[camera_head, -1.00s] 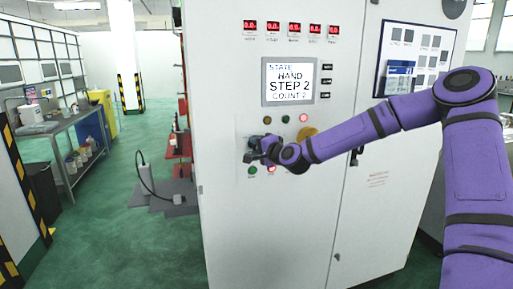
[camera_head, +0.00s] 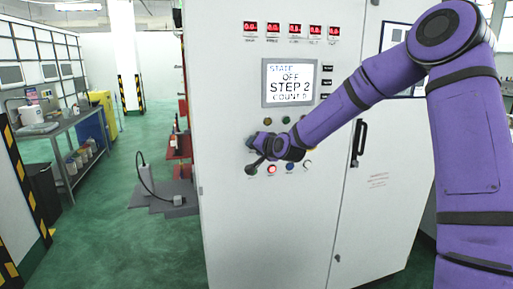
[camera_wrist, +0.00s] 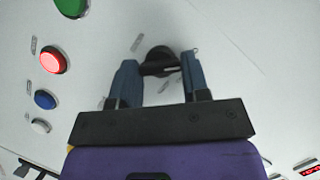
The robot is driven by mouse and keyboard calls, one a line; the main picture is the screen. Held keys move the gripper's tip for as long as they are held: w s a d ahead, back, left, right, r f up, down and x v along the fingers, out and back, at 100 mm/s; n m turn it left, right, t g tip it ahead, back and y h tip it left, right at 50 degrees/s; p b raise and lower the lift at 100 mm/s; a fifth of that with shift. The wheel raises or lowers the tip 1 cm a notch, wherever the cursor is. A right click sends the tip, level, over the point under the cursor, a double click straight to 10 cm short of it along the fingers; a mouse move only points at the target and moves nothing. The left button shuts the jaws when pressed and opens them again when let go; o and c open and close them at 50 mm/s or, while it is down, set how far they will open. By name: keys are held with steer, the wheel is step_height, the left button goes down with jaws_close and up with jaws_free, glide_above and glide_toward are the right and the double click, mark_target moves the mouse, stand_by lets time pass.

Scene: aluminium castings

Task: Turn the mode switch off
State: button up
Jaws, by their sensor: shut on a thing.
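The mode switch (camera_wrist: 158,55) is a black rotary knob on the white cabinet's front. In the wrist view its bar lies between my two blue-grey fingers. My gripper (camera_wrist: 160,72) is shut on it. In the head view my gripper (camera_head: 252,156) is against the panel below the display, and it mostly hides the knob there.
Beside the knob are a green button (camera_wrist: 72,6), a lit red button (camera_wrist: 54,60), a blue button (camera_wrist: 46,98) and a white button (camera_wrist: 40,125). A cabinet door handle (camera_head: 359,143) is to the right.

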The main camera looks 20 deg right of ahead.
stand_by(0.4)
steer(key=o, duration=0.9)
steer(key=v, duration=1.1)
steer(key=shift+f, duration=0.1)
steer(key=shift+w, duration=0.1)
